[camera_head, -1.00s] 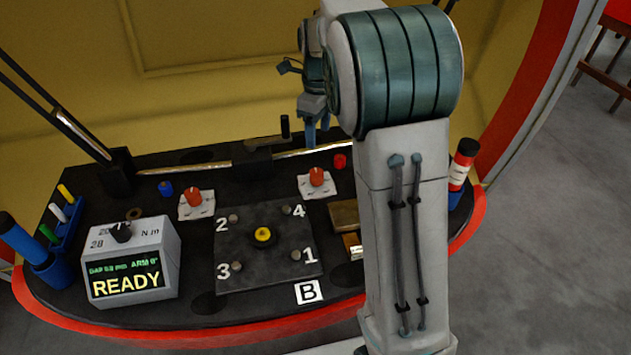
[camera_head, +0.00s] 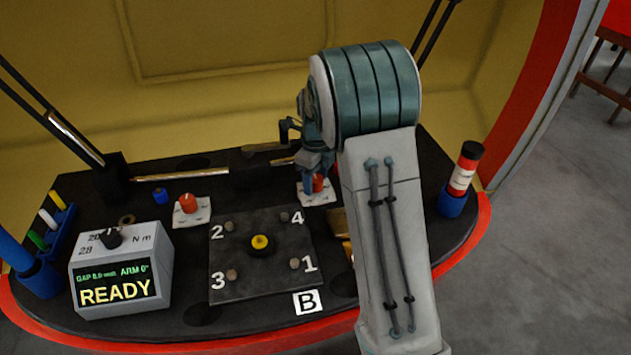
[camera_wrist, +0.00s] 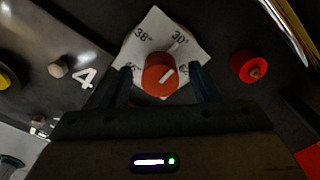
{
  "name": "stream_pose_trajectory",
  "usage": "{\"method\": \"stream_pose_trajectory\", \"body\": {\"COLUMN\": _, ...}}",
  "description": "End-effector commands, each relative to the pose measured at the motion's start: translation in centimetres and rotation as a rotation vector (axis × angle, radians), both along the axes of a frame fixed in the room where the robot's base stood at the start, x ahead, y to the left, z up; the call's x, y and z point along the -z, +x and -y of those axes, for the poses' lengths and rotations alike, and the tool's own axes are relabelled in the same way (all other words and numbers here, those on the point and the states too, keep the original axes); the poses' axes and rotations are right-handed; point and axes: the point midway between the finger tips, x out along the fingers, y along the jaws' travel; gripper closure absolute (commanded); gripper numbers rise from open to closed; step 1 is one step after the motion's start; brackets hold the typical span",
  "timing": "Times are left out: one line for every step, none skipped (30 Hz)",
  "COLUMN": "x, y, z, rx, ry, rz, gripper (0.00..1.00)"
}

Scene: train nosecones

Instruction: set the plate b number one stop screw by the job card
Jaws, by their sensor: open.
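Plate B (camera_head: 240,285) is a dark square plate with a yellow-and-black centre knob (camera_head: 260,243) and small screws at corners numbered 1 to 4. The number one stop screw (camera_head: 295,263) is at its front right corner; my gripper is away from it. My gripper (camera_head: 316,172) is at the right red dial knob (camera_head: 319,184), behind the plate. In the wrist view my open gripper (camera_wrist: 160,82) has a finger on each side of the red knob (camera_wrist: 160,75), with gaps showing. Its white scale card (camera_wrist: 158,32) reads 38° and 30°; lower marks are partly hidden. I cannot make out a job card.
A grey box (camera_head: 122,268) at left shows READY and ARM 0°. A second red knob (camera_head: 187,203) sits on a card behind the plate. A red round part (camera_wrist: 248,67) lies right of the gripper in the wrist view. A red-and-white cylinder (camera_head: 464,168) stands at right.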

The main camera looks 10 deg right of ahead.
Motion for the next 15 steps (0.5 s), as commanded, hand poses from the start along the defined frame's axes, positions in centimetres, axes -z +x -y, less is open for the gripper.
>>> {"method": "stream_pose_trajectory", "body": {"x": 0.30, "y": -0.02, "z": 0.01, "rx": 0.000, "ry": 0.001, "rz": -0.001, "gripper": 0.44}}
{"method": "stream_pose_trajectory", "body": {"x": 0.37, "y": -0.02, "z": 0.01, "rx": 0.000, "ry": 0.001, "rz": -0.001, "gripper": 0.44}}
{"method": "stream_pose_trajectory", "body": {"x": 0.43, "y": -0.02, "z": 0.01, "rx": 0.000, "ry": 0.000, "rz": 0.000, "gripper": 0.44}}
{"method": "stream_pose_trajectory", "body": {"x": 0.45, "y": -0.02, "z": 0.01, "rx": 0.000, "ry": 0.000, "rz": 0.000, "gripper": 0.44}}
{"method": "stream_pose_trajectory", "body": {"x": 0.46, "y": -0.01, "z": 0.01, "rx": 0.000, "ry": 0.000, "rz": 0.000, "gripper": 0.44}}
{"method": "stream_pose_trajectory", "body": {"x": 0.45, "y": -0.01, "z": 0.01, "rx": 0.000, "ry": 0.000, "rz": 0.000, "gripper": 0.44}}
{"method": "stream_pose_trajectory", "body": {"x": 0.44, "y": -0.01, "z": 0.01, "rx": 0.000, "ry": 0.000, "rz": 0.000, "gripper": 0.44}}
{"method": "stream_pose_trajectory", "body": {"x": 0.44, "y": -0.01, "z": 0.01, "rx": 0.000, "ry": 0.000, "rz": 0.000, "gripper": 0.44}}
{"method": "stream_pose_trajectory", "body": {"x": 0.43, "y": -0.01, "z": 0.02, "rx": 0.000, "ry": 0.000, "rz": 0.000, "gripper": 0.44}}
{"method": "stream_pose_trajectory", "body": {"x": 0.43, "y": -0.01, "z": 0.02, "rx": 0.000, "ry": 0.000, "rz": 0.000, "gripper": 0.44}}
{"method": "stream_pose_trajectory", "body": {"x": 0.43, "y": -0.01, "z": 0.02, "rx": 0.000, "ry": 0.000, "rz": 0.000, "gripper": 0.50}}
{"method": "stream_pose_trajectory", "body": {"x": 0.42, "y": -0.01, "z": 0.02, "rx": 0.000, "ry": 0.000, "rz": 0.000, "gripper": 0.61}}
{"method": "stream_pose_trajectory", "body": {"x": 0.42, "y": -0.01, "z": 0.02, "rx": 0.000, "ry": 0.000, "rz": 0.000, "gripper": 0.69}}
{"method": "stream_pose_trajectory", "body": {"x": 0.42, "y": 0.00, "z": 0.03, "rx": 0.000, "ry": 0.000, "rz": 0.000, "gripper": 0.77}}
{"method": "stream_pose_trajectory", "body": {"x": 0.42, "y": 0.00, "z": 0.03, "rx": 0.000, "ry": 0.000, "rz": 0.000, "gripper": 0.89}}
